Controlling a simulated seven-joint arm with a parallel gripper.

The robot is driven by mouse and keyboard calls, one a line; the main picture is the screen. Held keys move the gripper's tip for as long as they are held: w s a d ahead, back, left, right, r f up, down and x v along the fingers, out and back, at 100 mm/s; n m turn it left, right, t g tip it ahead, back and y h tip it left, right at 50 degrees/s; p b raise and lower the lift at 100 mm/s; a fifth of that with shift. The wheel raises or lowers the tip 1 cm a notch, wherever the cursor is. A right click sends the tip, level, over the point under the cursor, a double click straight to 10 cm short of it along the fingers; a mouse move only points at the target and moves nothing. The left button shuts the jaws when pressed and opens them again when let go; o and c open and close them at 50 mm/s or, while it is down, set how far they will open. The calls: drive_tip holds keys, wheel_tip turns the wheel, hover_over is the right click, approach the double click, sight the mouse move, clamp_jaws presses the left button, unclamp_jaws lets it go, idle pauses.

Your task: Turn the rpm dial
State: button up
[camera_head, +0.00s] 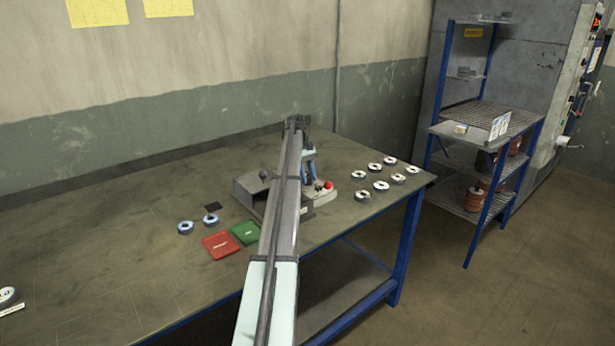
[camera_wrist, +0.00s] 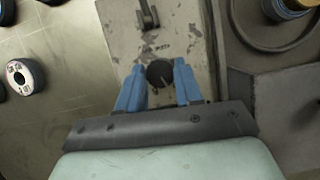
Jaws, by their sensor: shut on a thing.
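The rpm dial (camera_wrist: 160,74) is a round dark knob with a pale pointer line, on the worn grey face of a machine (camera_wrist: 145,48). My gripper (camera_wrist: 159,77) has two blue fingers, one on each side of the dial, and is shut on it. In the head view the machine (camera_head: 252,186) stands on the workbench, partly hidden behind my arm. My gripper (camera_head: 309,168) shows there only in part, and the dial is hidden.
A red mat (camera_head: 221,245) and a green mat (camera_head: 245,232) lie left of my arm. A small black lever (camera_wrist: 148,15) sits beyond the dial. The bench's left part is mostly clear.

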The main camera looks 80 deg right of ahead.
drive_tip(key=o, duration=1)
drive_tip(key=shift+w+d+r, duration=0.15)
drive_tip(key=shift+d+r, duration=0.1)
drive_tip(key=shift+r, duration=0.3)
drive_tip(key=w+d, duration=0.8)
drive_tip(key=shift+d+f, duration=0.1)
drive_tip(key=shift+d, duration=0.3)
